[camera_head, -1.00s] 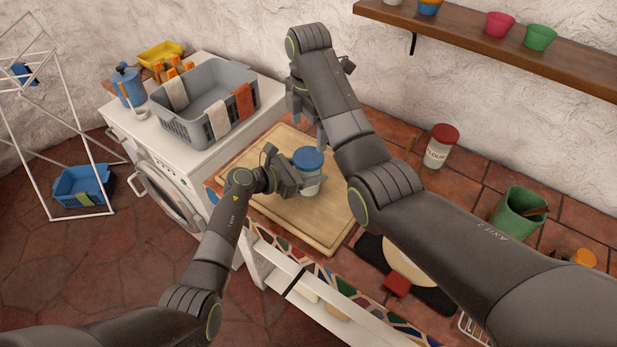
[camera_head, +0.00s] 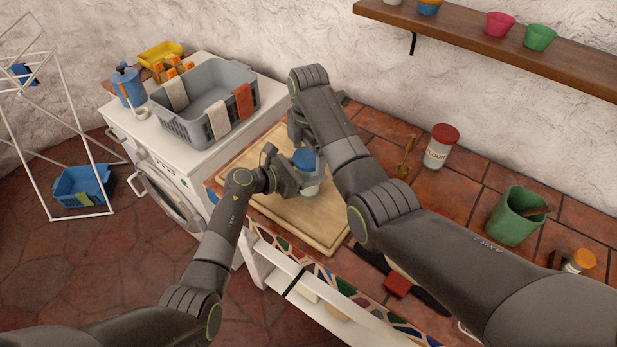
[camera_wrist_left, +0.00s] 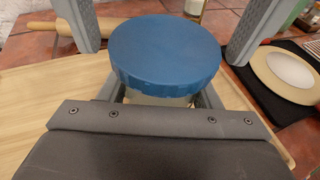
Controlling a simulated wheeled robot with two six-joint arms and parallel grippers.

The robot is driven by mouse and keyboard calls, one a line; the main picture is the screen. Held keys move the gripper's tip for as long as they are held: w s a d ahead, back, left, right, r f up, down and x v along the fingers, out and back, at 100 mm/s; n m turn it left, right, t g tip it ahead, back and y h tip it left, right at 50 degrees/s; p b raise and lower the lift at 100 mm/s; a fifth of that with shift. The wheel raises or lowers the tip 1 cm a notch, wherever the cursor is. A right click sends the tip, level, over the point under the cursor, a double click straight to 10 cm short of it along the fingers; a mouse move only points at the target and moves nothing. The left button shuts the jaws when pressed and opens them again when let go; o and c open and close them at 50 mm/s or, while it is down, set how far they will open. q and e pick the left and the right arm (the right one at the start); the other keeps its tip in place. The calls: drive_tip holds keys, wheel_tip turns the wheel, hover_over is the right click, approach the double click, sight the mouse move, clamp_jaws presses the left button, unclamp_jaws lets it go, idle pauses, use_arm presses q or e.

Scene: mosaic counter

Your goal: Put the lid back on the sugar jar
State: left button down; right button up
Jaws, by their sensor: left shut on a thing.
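The sugar jar (camera_head: 309,186) is a pale jar at the right part of the wooden board, with its blue lid (camera_head: 304,158) on top. In the left wrist view the blue lid (camera_wrist_left: 165,50) fills the middle, with a little of the jar's pale wall (camera_wrist_left: 158,101) below it. My left gripper (camera_head: 298,184) is shut on the jar below the lid. My right gripper (camera_head: 307,148) is above the jar, partly hidden by its own arm. In the left wrist view its two grey fingers (camera_wrist_left: 165,25) stand apart on either side of the lid, with gaps, so it is open.
The wooden board (camera_head: 320,236) lies under the jar. A red-lidded jar (camera_head: 437,152), a scoop (camera_head: 406,158) and a green pot (camera_head: 514,216) stand to the right on the tiles. A grey basket (camera_head: 200,120) sits on the washing machine at left.

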drive_tip(key=c, duration=0.9)
drive_tip(key=o, duration=1.2)
drive_tip(key=shift+c, duration=0.2)
wheel_tip(320, 180, up, 8)
drive_tip(key=shift+f, duration=0.25)
use_arm(q)
drive_tip(key=shift+c, duration=1.9)
unclamp_jaws()
drive_tip(key=shift+a, duration=0.1)
